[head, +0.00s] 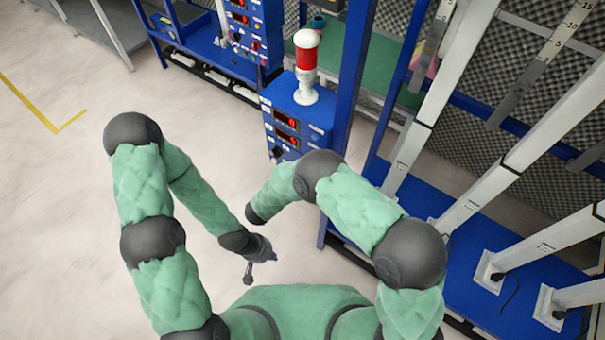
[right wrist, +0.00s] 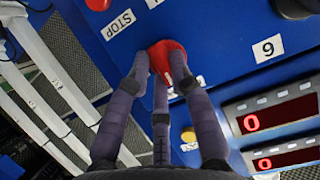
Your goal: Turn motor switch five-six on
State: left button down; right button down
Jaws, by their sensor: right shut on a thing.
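In the right wrist view my right gripper (right wrist: 162,80) has its dark fingers closed around a red switch knob (right wrist: 169,55) on a blue panel (right wrist: 215,25). A white label reading 6 (right wrist: 268,48) is to the right of the knob. A label reading STOP (right wrist: 118,24) is to the upper left. Part of the knob is hidden by the fingers. In the head view my left gripper (head: 262,262) hangs low in front of my body, away from the panels; its opening is too small to judge. My right gripper cannot be made out there.
A blue control box (head: 284,112) with red displays (head: 287,120) carries a red and white lamp (head: 306,55). Another blue panel (head: 245,25) stands farther back. Blue racking with white posts (head: 430,110) fills the right. The pale floor (head: 60,200) at left is clear.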

dwell(0.5)
jog(key=c, duration=1.1)
grip_release()
